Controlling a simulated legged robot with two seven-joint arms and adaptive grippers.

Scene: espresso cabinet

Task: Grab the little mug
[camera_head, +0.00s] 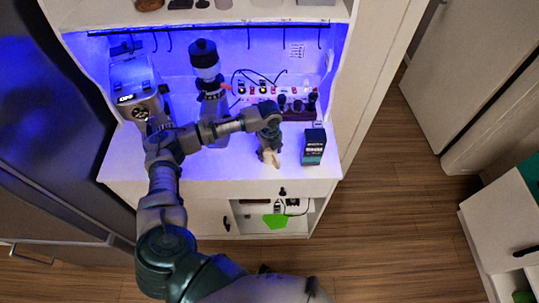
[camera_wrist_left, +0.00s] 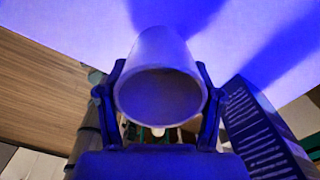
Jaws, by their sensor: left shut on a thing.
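The little mug (camera_wrist_left: 160,55) is white to pale, and its open mouth faces the camera in the left wrist view. My left gripper (camera_wrist_left: 160,78) has one finger on each side of the mug and is shut on it. In the head view the left gripper (camera_head: 269,142) is over the front of the white counter, and the mug (camera_head: 271,158) shows only as a small pale patch below it. I cannot tell whether the mug touches the counter. My right gripper is not in view.
A dark box with a teal lower part (camera_head: 313,147) stands just right of the gripper. An espresso machine (camera_head: 140,95) is at the left of the counter (camera_head: 225,170), and a grinder (camera_head: 207,75) is behind my arm. Small dark items (camera_head: 297,105) stand at the back right.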

